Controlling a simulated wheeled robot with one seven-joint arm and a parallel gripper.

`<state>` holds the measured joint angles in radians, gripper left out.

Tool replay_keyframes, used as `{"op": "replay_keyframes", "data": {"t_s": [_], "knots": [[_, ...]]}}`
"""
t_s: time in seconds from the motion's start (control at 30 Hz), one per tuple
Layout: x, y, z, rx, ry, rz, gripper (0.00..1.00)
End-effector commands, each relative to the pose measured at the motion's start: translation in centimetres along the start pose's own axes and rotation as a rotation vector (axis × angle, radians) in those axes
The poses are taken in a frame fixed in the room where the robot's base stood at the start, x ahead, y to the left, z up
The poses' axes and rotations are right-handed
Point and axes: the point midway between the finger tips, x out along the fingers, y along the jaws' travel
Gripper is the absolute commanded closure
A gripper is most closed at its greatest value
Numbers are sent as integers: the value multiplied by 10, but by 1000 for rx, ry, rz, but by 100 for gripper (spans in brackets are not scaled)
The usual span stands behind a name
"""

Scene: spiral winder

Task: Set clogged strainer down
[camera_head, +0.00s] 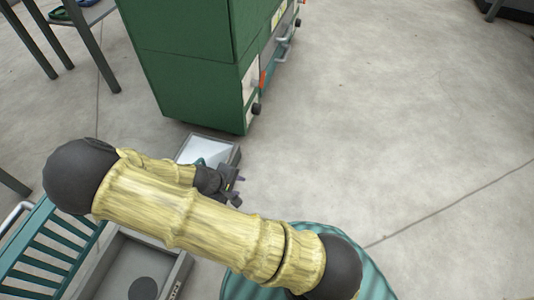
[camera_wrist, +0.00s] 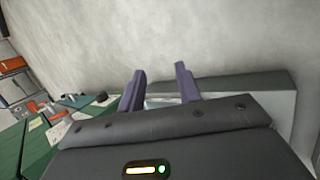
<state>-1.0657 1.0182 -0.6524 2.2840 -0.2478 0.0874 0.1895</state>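My gripper (camera_head: 235,187) is at the end of my arm, partly behind the arm in the head view, beside a grey bin (camera_head: 236,155) with a pale inside. In the wrist view my gripper (camera_wrist: 159,68) shows two purple fingers standing apart, with nothing visible held between them. The bin's grey rim (camera_wrist: 240,82) lies beyond the fingers there. I cannot make out a strainer for certain. A small teal piece (camera_head: 200,162) shows at the bin, mostly hidden by my arm. A dark round disc (camera_head: 143,289) lies in a grey tray (camera_head: 112,262) at the lower left.
A tall green cabinet (camera_head: 190,70) stands behind the bin. A teal slatted rack (camera_head: 45,250) adjoins the tray at the left. A grey-legged table (camera_head: 85,40) is at the upper left. The concrete floor (camera_head: 420,130) to the right is clear.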

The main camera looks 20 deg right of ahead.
Motion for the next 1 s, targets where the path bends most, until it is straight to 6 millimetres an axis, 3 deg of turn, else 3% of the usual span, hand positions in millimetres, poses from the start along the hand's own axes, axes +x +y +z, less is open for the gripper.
{"op": "replay_keyframes", "data": {"t_s": [0.5,0.8,1.0], "knots": [[-74,58,58,456,19,-419,66],[-128,104,103,666,119,-509,66],[-150,120,127,743,165,-508,66]]}}
